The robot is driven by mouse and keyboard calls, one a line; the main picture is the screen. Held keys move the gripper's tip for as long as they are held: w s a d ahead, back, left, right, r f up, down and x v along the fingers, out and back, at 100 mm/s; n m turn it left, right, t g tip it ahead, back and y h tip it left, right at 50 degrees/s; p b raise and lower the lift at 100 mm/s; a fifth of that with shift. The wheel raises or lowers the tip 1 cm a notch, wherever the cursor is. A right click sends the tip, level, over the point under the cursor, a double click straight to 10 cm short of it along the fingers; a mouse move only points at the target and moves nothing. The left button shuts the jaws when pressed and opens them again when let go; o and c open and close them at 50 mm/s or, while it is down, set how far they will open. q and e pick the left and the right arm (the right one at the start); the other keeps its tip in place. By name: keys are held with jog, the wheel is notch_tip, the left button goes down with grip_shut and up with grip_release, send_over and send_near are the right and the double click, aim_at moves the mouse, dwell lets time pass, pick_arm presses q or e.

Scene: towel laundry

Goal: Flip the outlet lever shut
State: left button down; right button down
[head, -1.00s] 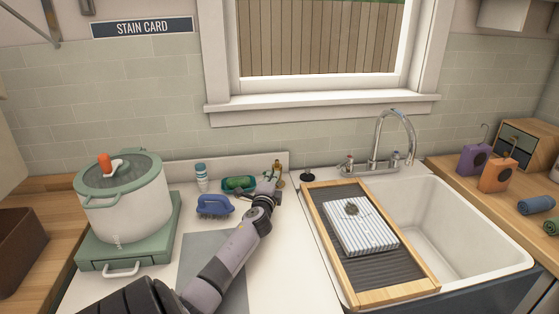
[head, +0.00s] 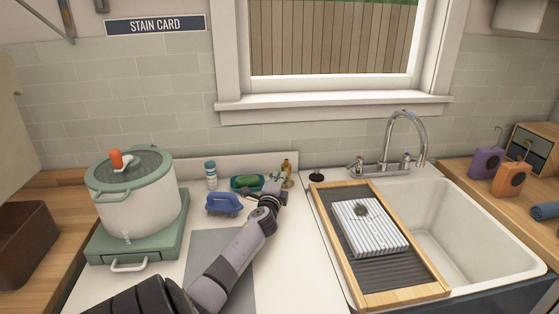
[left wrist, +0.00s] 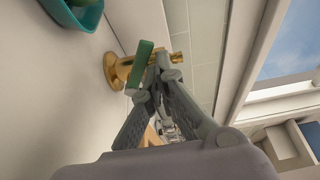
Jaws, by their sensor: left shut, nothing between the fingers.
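The brass outlet (left wrist: 118,72) shows in the left wrist view, with its round base on the pale surface and a green lever (left wrist: 141,64) standing out from it. In the head view the brass outlet (head: 287,168) is small, at the back of the white counter, and its lever is hard to make out. My left gripper (head: 275,184) is just in front of it. In the left wrist view my left gripper (left wrist: 160,66) is shut and empty, its fingertips right beside the lever; I cannot tell whether they touch. My right gripper is not in view.
A green dish (head: 246,183), a blue brush (head: 223,204) and a small bottle (head: 211,174) stand left of the gripper. A black knob (head: 317,175) and a wooden-framed washboard (head: 318,215) are to the right. A white pot (head: 136,208) stands far left.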

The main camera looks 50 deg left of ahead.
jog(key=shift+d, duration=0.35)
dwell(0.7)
